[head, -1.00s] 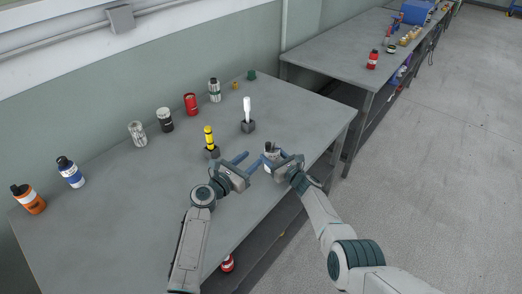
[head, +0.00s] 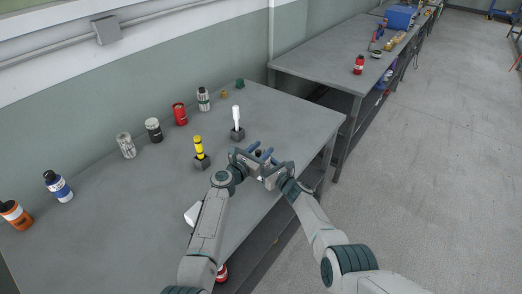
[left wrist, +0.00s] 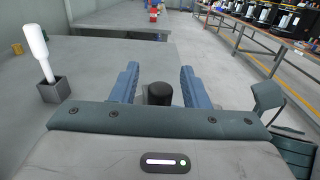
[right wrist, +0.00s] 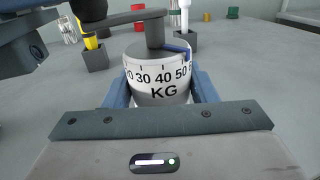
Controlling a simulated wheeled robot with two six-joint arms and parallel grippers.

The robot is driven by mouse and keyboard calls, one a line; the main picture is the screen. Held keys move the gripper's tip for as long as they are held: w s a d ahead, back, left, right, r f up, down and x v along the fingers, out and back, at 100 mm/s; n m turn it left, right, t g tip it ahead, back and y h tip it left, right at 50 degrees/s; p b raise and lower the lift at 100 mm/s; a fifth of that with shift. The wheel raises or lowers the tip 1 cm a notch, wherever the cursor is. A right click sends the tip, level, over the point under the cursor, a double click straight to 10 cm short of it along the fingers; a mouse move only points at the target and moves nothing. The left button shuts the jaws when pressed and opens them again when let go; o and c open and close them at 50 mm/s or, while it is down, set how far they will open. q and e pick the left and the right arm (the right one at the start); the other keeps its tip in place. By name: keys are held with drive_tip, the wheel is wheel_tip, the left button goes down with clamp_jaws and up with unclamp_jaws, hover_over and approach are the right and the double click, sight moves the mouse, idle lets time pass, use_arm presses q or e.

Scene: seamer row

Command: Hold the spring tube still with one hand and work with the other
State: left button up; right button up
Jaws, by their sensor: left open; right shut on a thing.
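The spring tube (right wrist: 158,88) is a pale cylinder with a KG scale band in the right wrist view. My right gripper (right wrist: 163,85) is shut on it, one blue finger on each side. A grey crank arm (right wrist: 155,30) runs across its top and ends in a black knob (right wrist: 90,8). In the left wrist view the black knob (left wrist: 159,94) stands between the fingers of my left gripper (left wrist: 157,82), which is open with gaps beside the knob. In the head view, my left gripper (head: 260,152) and right gripper (head: 272,172) are close together, largely hiding the tube.
A yellow-handled tool (head: 199,147) and a white-handled tool (head: 236,116) stand in dark blocks just beyond. Several cans and bottles, including a red can (head: 180,114), line the wall side. A white thing (head: 193,213) is partly behind my left arm. The table's front edge is close.

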use_arm(q)
clamp_jaws()
drive_tip(key=shift+d+n+t+y, duration=0.2)
drive_tip(key=shift+n+t+y, duration=0.45)
drive_tip(key=shift+y, duration=0.25)
unclamp_jaws()
drive_tip(key=shift+a+g, duration=0.1)
drive_tip(key=shift+g, duration=0.15)
